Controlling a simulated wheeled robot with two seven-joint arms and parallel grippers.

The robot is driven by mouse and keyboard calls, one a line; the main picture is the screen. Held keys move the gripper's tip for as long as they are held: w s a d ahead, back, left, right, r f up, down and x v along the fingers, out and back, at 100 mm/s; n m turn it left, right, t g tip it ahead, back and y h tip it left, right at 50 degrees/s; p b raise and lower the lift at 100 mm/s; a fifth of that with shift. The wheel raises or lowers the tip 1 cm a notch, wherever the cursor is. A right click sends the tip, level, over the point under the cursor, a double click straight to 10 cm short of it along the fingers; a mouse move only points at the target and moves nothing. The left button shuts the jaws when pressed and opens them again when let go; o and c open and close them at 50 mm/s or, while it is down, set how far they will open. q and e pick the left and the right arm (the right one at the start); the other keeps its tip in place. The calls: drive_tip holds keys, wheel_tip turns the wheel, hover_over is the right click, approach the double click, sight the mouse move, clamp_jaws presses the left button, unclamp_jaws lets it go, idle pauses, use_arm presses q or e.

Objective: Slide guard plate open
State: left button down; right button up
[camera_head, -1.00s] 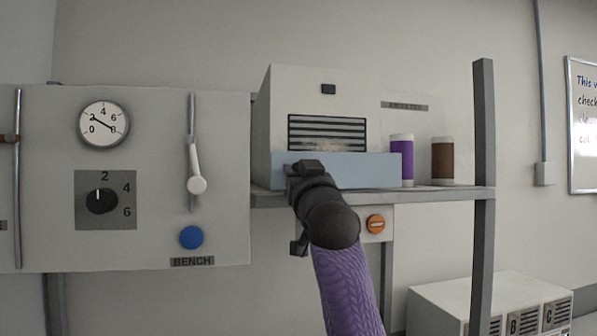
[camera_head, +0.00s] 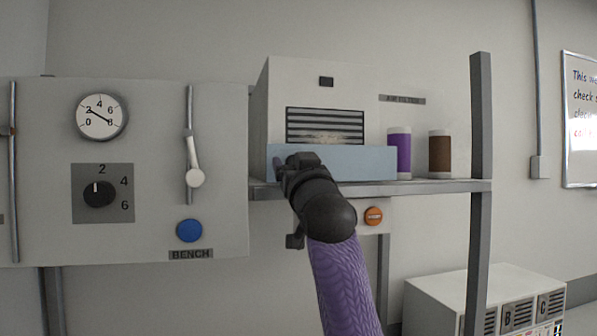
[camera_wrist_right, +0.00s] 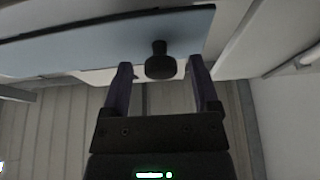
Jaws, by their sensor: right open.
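The light blue guard plate (camera_head: 370,162) lies across the lower front of a white box on the shelf, below a dark slatted vent (camera_head: 325,124). In the right wrist view the plate (camera_wrist_right: 100,38) has a dark round knob (camera_wrist_right: 160,62). My right gripper (camera_head: 290,162) is in front of the plate's left part, covering the knob in the head view. In the right wrist view its two fingers (camera_wrist_right: 160,80) are apart, one on each side of the knob, with visible gaps. My left gripper is not in view.
A purple jar (camera_head: 399,154) and a brown jar (camera_head: 440,154) stand on the shelf (camera_head: 420,187) right of the plate. A grey post (camera_head: 481,150) rises at the shelf's right end. A control panel (camera_head: 150,215) with gauge and lever is on the left.

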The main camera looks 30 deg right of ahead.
drive_tip(key=b+v, duration=0.5)
drive_tip(key=v, duration=0.4)
drive_tip(key=shift+s+f, duration=0.15)
drive_tip(key=shift+s, duration=0.1)
drive_tip(key=shift+a, duration=0.1)
